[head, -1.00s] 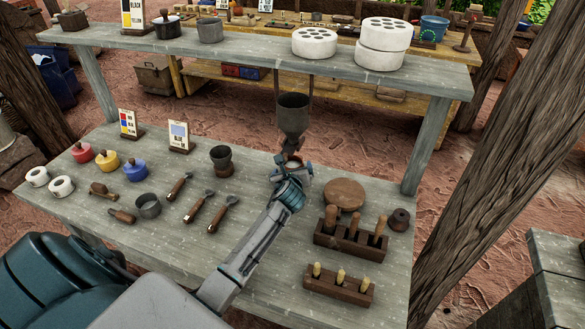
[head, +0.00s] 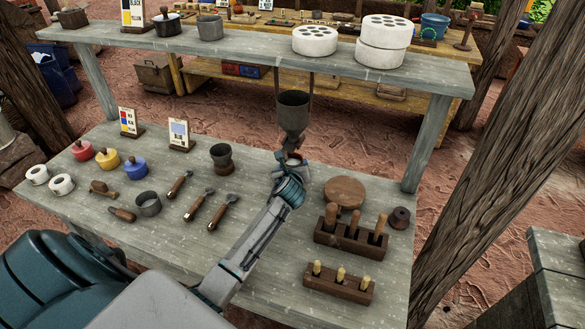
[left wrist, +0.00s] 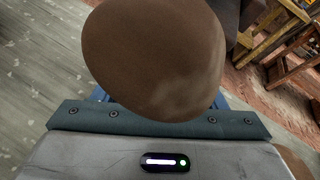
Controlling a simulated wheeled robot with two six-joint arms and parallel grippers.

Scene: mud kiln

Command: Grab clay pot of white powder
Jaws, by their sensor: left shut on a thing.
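My left gripper (head: 291,170) reaches in from the lower left and is shut on a small brown clay pot (head: 293,160) just under the dark funnel (head: 293,118). In the head view only a little of the pot shows past my wrist, with something pale at its top. In the left wrist view the pot (left wrist: 155,60) is a smooth, rounded brown body between the jaws; its mouth and contents are hidden there. My right gripper is not in view.
A round wooden disc (head: 344,192), a tool block (head: 350,239) and a smaller block (head: 338,286) lie right of my arm. The grey shelf (head: 250,50) overhangs the back of the table.

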